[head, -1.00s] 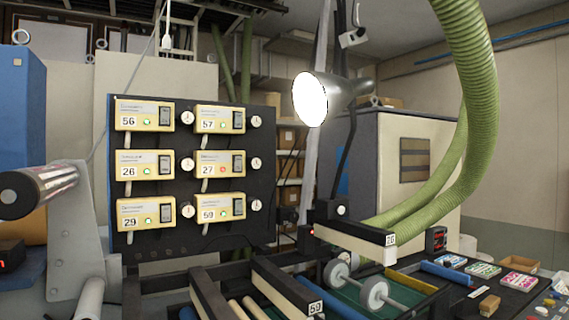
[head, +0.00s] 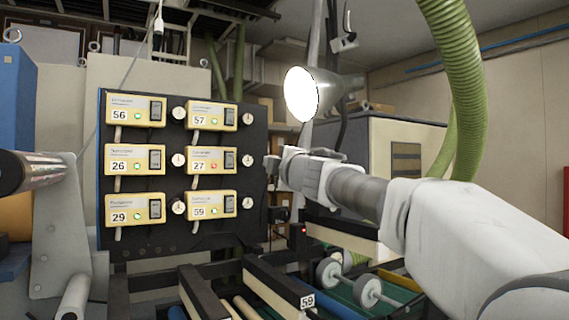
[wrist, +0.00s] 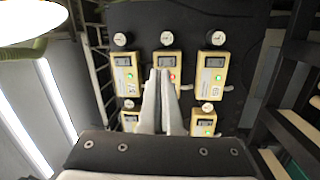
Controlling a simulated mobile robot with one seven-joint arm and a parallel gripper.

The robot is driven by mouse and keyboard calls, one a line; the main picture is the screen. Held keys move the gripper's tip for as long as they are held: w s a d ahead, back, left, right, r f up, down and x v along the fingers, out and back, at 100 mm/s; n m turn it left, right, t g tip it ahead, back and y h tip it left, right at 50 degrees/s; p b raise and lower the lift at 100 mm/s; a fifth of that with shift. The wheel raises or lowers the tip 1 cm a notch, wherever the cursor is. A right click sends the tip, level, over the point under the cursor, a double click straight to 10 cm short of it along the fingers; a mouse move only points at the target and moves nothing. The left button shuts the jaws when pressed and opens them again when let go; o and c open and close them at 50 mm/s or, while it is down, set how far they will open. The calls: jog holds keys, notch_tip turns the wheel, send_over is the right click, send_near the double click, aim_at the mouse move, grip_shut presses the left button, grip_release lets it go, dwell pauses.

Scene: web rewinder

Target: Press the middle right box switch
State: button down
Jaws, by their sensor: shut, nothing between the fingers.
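The middle right box (head: 212,160) is a pale yellow box numbered 27 with a red light, in the right column of the dark panel. Its dark rocker switch (head: 230,159) is at its right end, with a round white knob beside it. In the wrist view this box (wrist: 173,62) is at top centre, its red light showing, partly hidden by my fingers. My gripper (wrist: 160,72) is shut and empty, its fingertips overlapping the box in that view. In the head view my gripper (head: 270,162) is just right of the panel, level with box 27; contact cannot be told.
Similar numbered boxes with green lights surround it, such as box 57 (head: 213,116) above and box 59 (head: 212,204) below. A lit lamp (head: 302,94) hangs above my arm. A green hose (head: 468,90) is at the right, and rollers (head: 345,282) lie below.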

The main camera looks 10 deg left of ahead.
jog(key=a+n, duration=0.1)
jog(key=a+n+g+y, duration=0.1)
jog(key=a+n+y, duration=0.1)
jog(key=shift+w+a+f, duration=0.15)
jog(key=shift+w+a, duration=0.15)
jog(key=shift+w, duration=0.05)
jog(key=shift+w, duration=0.1)
jog(key=p, duration=0.8)
send_near(229, 156)
jog(key=x, duration=0.5)
jog(key=shift+w, duration=0.15)
jog(key=shift+p+x, duration=0.65)
jog(key=shift+x, duration=0.2)
